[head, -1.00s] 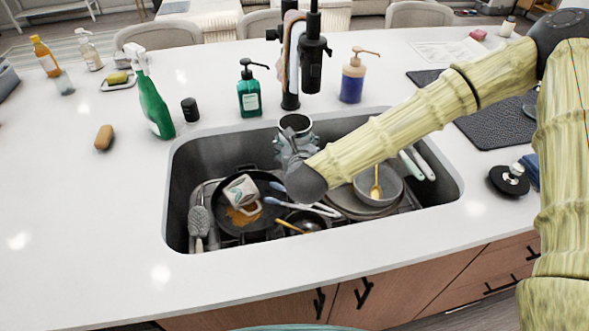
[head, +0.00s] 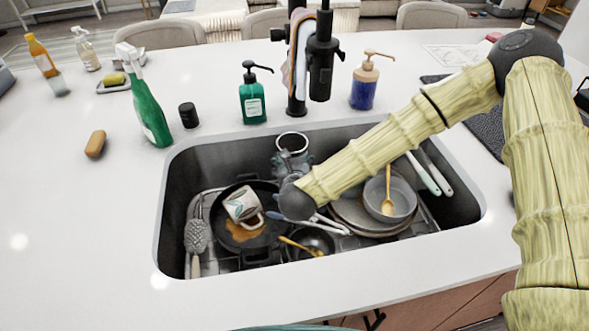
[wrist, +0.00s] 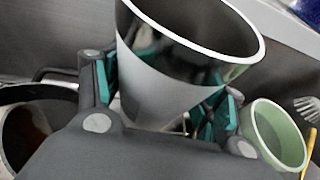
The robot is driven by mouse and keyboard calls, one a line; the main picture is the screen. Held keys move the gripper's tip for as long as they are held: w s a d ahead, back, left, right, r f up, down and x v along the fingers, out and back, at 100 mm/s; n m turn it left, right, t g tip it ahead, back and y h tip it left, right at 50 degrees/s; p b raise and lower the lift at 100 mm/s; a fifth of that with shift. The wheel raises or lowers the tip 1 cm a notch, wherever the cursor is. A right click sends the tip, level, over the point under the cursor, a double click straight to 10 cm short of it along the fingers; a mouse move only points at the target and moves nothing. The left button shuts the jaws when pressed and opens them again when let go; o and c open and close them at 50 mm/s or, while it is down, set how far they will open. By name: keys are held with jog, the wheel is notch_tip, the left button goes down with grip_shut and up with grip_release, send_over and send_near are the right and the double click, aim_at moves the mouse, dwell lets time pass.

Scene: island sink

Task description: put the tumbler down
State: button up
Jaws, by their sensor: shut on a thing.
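The tumbler (head: 292,143) is a grey metallic cup with an open top and a pale rim. In the head view it is at the back of the sink, upright or nearly so, just beyond my gripper (head: 293,165). In the wrist view the tumbler (wrist: 165,90) stands between the teal-padded fingers of my gripper (wrist: 165,108), which are shut on it. Its base is hidden, so I cannot tell whether it touches anything below.
The sink (head: 215,160) holds a black pan (head: 222,236) with a patterned mug (head: 242,204), a scrub brush (head: 197,237), stacked plates and a grey bowl (head: 400,203). The faucet (head: 320,65) rises behind the tumbler. Countertop left of the sink (head: 80,220) is largely clear.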

jog(key=shift+f, duration=1.55)
jog(key=shift+f, duration=0.25)
jog(key=o, duration=1.2)
jog(key=shift+r, duration=0.1)
jog(key=shift+r+p, duration=0.25)
jog(key=shift+p, duration=0.05)
jog(key=shift+b+v, duration=0.75)
jog(key=shift+v, duration=3)
